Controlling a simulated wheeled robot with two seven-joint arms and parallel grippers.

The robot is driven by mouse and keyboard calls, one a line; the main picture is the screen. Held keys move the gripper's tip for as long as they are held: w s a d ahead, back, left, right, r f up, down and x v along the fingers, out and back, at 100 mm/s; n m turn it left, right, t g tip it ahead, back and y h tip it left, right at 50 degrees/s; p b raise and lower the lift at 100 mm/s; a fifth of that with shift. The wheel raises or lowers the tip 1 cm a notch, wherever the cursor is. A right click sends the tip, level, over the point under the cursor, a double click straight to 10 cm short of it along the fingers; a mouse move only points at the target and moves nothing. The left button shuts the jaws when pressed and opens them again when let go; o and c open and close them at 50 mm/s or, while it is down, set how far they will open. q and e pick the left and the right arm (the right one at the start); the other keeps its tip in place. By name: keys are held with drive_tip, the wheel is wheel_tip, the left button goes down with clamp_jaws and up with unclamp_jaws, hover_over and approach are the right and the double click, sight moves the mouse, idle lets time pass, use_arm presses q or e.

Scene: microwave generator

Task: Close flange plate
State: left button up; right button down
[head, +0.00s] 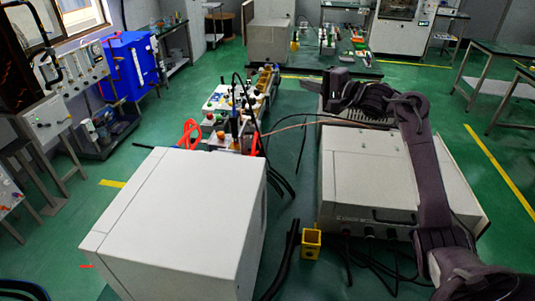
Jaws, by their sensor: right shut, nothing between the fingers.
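My right arm reaches up from the lower right and bends left over a grey cabinet (375,165). My right gripper (330,92) is dark and shut, with nothing visible in it, near the cabinet's far left corner. I cannot pick out the flange plate with certainty. A bench setup (235,105) of small devices, with orange-red parts (191,133) and dark cables, stands left of the right gripper, apart from it. My left gripper is not in view.
A large white box (180,215) fills the near left. A small yellow block (311,243) stands between it and the grey cabinet, among black cables. A blue cabinet (133,68) stands at the left.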

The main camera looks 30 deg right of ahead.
wheel_tip(320, 180, down, 24)
drive_tip(key=r+b, duration=0.1)
drive_tip(key=b, duration=2.1)
drive_tip(key=s+a+p+x, duration=0.1)
drive_tip(key=a+x, duration=0.1)
drive_tip(key=x, duration=1.1)
drive_tip(key=shift+a+f, duration=0.25)
drive_tip(key=shift+f, duration=0.05)
